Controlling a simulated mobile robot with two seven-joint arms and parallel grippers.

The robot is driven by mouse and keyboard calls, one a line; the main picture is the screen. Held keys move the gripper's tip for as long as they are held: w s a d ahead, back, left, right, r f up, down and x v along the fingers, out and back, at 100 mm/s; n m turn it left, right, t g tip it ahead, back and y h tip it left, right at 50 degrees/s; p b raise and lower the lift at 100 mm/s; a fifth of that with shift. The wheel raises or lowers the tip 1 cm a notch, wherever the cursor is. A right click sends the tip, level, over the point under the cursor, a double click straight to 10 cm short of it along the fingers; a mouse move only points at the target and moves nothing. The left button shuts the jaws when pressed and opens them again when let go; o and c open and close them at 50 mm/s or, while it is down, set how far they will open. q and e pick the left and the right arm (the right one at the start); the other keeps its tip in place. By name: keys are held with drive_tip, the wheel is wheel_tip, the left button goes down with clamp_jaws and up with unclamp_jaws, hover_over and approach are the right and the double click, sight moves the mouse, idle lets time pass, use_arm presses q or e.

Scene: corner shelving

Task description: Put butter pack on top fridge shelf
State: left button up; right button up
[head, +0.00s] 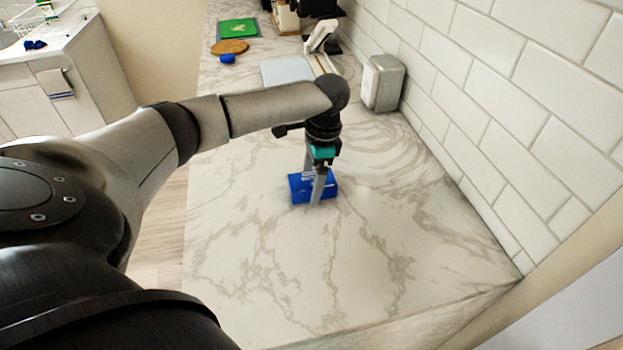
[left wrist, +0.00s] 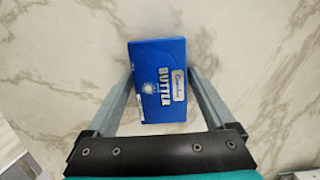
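The butter pack (head: 299,188) is a blue box on the marble counter. In the left wrist view the butter pack (left wrist: 160,75) shows its printed label. My left gripper (head: 319,190) points down at the pack, with one finger in front of it in the head view. In the left wrist view the two fingers of my left gripper (left wrist: 161,80) stand wide apart, one on each side of the pack. The fingertips are close to its sides; firm contact cannot be made out. My right gripper and the fridge shelf are not in view.
A grey-white canister (head: 382,83) stands by the tiled wall. Farther back are a pale board (head: 287,71), a round wooden board (head: 229,47), a small blue item (head: 227,59) and a green board (head: 238,28). The near counter (head: 400,240) is clear.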

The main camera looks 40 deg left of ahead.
use_arm(q)
drive_tip(key=shift+o, duration=0.7)
